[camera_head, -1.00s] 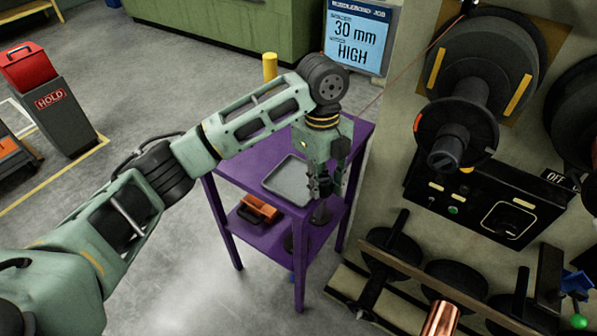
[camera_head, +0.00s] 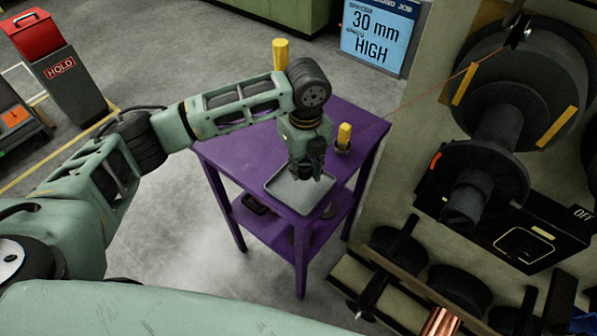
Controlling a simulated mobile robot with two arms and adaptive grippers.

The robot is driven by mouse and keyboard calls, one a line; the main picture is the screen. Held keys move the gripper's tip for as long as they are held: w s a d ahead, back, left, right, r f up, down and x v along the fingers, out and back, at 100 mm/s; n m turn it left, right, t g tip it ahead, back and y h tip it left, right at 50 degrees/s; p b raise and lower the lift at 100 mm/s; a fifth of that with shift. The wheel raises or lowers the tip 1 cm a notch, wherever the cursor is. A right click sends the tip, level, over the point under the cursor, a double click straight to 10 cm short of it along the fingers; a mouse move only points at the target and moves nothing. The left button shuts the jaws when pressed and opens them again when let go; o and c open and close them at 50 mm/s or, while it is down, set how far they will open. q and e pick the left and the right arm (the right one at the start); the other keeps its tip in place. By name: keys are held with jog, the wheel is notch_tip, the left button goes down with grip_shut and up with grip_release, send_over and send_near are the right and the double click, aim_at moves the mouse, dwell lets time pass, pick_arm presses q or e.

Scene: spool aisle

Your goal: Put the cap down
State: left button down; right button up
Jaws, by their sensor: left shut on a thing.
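My left gripper (camera_head: 308,170) points down over the grey tray (camera_head: 296,204) on top of the purple table (camera_head: 250,153). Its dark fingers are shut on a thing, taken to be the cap. The cap itself cannot be made out among the dark fingers. The fingertips are at or just above the tray's inside; I cannot tell whether the held thing touches it. The near part of the tray looks empty; the gripper hides some of its back part. My right gripper is not in view.
A yellow-topped piece with a dark base (camera_head: 344,137) stands on the table, right of my gripper. The spool machine (camera_head: 500,120) is at the right, with a copper wire running to it. Dark spools (camera_head: 458,288) sit low at the right. A yellow post (camera_head: 280,54) stands behind the table.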

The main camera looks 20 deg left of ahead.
aim_at(298, 186)
pick_arm(q)
jog(key=shift+s+a+f+p, duration=0.2)
jog(key=shift+a+f+p, duration=0.25)
jog(key=shift+f, duration=0.45)
notch_tip(298, 186, down, 2)
jog(key=shift+f, duration=0.15)
jog(key=shift+w+f, duration=0.1)
jog(key=shift+f, duration=0.2)
jog(key=c, duration=1.8)
grip_release()
jog(key=o, duration=0.3)
jog(key=shift+o, duration=0.2)
jog(key=shift+r, duration=0.15)
notch_tip(298, 186, up, 11)
jog(key=shift+b, duration=1.2)
jog(key=shift+r, duration=0.4)
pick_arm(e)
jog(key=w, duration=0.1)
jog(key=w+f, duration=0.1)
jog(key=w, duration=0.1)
